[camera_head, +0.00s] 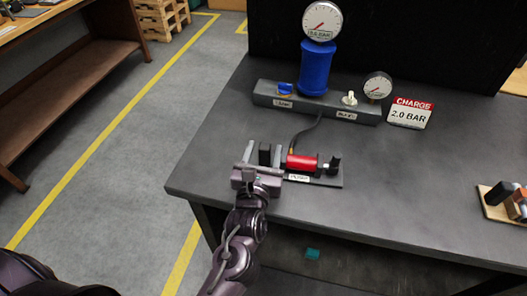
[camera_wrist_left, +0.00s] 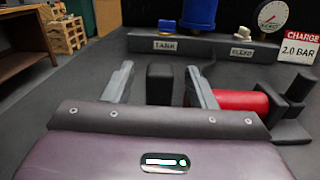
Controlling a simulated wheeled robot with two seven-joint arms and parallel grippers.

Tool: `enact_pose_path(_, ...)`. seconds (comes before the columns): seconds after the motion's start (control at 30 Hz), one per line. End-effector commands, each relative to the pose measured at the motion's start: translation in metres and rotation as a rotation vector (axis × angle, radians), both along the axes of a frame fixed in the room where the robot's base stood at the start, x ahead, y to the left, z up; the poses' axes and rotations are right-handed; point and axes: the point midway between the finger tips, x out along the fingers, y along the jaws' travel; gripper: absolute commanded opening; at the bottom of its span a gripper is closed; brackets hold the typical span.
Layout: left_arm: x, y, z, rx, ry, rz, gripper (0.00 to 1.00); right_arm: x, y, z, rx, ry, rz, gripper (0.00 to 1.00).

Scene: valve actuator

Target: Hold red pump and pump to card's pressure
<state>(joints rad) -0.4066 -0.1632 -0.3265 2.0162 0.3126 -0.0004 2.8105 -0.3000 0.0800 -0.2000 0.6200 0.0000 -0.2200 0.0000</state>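The red pump (camera_head: 301,162) lies on a dark base plate (camera_head: 327,181) near the front of the table, with black blocks at its ends. My left gripper (camera_head: 262,153) is open at the pump's left end. Its fingers stand on either side of a black block (camera_wrist_left: 160,85), with gaps on both sides in the left wrist view. The red cylinder (camera_wrist_left: 241,101) is just right of the right finger, partly hidden by it. The card (camera_head: 410,113) reads "CHARGE 2.0 BAR". My right gripper is not in view.
Behind the pump, a grey manifold (camera_head: 325,105) carries a blue tank (camera_head: 316,68), a large gauge (camera_head: 322,22), a blue knob (camera_head: 285,88), a white knob (camera_head: 349,98) and a small gauge (camera_head: 378,86). A hose (camera_head: 305,133) joins pump and manifold. A small tray (camera_head: 496,211) sits far right.

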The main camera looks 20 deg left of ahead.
Motion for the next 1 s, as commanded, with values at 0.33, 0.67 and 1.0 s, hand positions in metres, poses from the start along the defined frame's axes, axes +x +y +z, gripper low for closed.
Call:
enact_pose_path(0.33, -0.017, -0.007, 0.0, -0.043, 0.009, 0.011, 0.51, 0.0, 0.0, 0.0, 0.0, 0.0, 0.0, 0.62)
enact_pose_path(0.67, -0.064, -0.008, -0.001, -0.018, 0.006, 0.003, 0.51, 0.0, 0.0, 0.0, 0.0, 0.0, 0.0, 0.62)
enact_pose_path(1.0, -0.081, -0.009, -0.001, -0.008, 0.003, 0.0, 0.51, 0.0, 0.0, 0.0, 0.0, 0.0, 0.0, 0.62)
